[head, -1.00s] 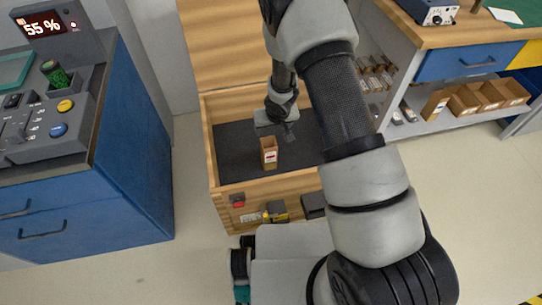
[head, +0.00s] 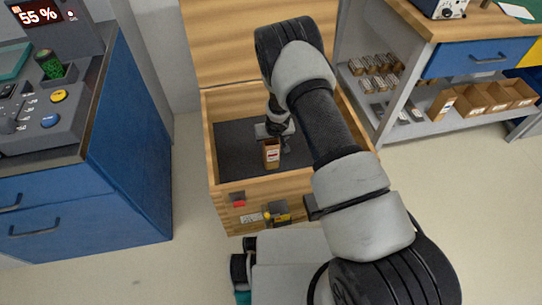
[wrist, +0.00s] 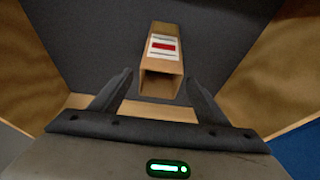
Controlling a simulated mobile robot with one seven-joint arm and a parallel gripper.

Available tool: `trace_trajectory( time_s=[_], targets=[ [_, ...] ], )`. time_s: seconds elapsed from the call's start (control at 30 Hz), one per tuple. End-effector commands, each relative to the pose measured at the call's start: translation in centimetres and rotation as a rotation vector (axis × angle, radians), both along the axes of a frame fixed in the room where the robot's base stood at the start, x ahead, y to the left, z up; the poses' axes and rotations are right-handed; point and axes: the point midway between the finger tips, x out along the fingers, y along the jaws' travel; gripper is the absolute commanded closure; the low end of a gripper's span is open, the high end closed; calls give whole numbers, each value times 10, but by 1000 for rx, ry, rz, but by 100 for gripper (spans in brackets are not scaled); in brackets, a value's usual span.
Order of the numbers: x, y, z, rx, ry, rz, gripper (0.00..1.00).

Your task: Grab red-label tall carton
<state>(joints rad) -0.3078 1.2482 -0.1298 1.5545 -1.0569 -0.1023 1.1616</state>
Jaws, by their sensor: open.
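The red-label tall carton (head: 272,155) is a brown carton with a white label bearing a red block. It stands on the dark floor of an open wooden chest. In the wrist view the carton (wrist: 161,62) is just ahead of my gripper, centred between the fingers. My gripper (wrist: 158,88) is open, with one dark finger on each side and a gap to the carton on both. In the head view my gripper (head: 277,140) is down inside the chest, at the carton; its fingers are partly hidden there.
The wooden chest (head: 290,190) has walls around the carton, and its lid (head: 225,40) stands raised behind. A blue cabinet (head: 130,140) with a control panel is at left. A workbench shelf (head: 425,128) with several boxes is at right. The chest floor beside the carton is clear.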

Motion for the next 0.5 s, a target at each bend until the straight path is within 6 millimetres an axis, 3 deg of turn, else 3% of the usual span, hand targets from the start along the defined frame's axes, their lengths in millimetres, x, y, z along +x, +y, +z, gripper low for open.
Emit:
trace_trajectory(
  time_s=[0.1,0.37,0.5],
  targets=[
    [5,0,-11,0,-1,-1,31],
    [6,1,-11,0,-2,-1,31],
    [6,1,-11,0,-2,-1,55]
  ],
)
